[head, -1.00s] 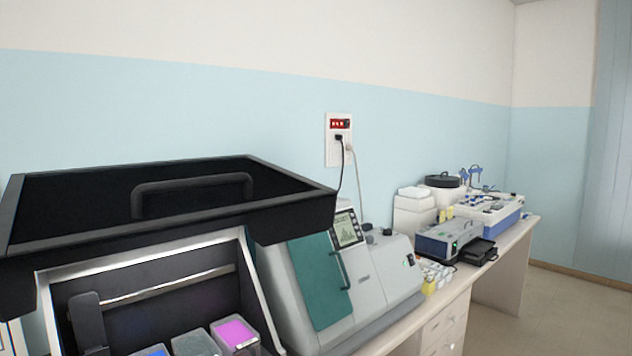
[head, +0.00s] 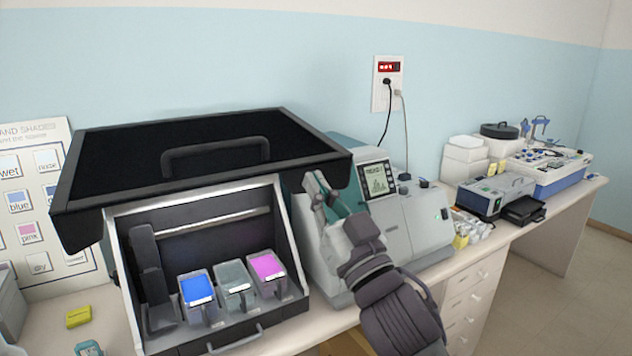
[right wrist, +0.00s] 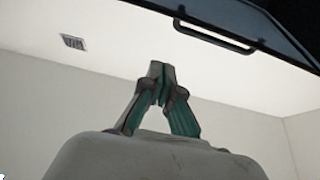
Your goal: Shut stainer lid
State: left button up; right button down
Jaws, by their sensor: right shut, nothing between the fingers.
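The stainer (head: 128,280) stands open at the left of the bench in the head view. Its black lid (head: 100,190) is raised, with a handle (head: 215,152) across it. The lid's underside and handle also show at the upper right of the right wrist view (right wrist: 215,36). Inside the stainer are a blue jar (head: 198,290), a clear or grey jar (head: 234,280) and a pink jar (head: 267,268). My left gripper is not in view.
A grey-and-teal machine with a screen (head: 377,178) stands close to the right of the stainer. More lab equipment (head: 550,170) lies along the bench to the right. A yellow block (head: 78,317) lies at the front left. A wall chart (head: 40,200) stands behind.

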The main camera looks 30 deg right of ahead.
aim_at(291, 169)
jog(key=w+p, duration=0.1)
jog(key=w, duration=0.2)
jog(key=w+r+p, duration=0.1)
jog(key=w+p, duration=0.1)
jog(key=w, duration=0.1)
jog(key=w+p, duration=0.1)
jog(key=w, duration=0.2)
jog(key=shift+a+r, duration=0.15)
jog(key=shift+r, duration=0.1)
jog(key=shift+s+f+p, duration=0.1)
jog(key=shift+f+p, duration=0.25)
jog(key=shift+f, duration=0.35)
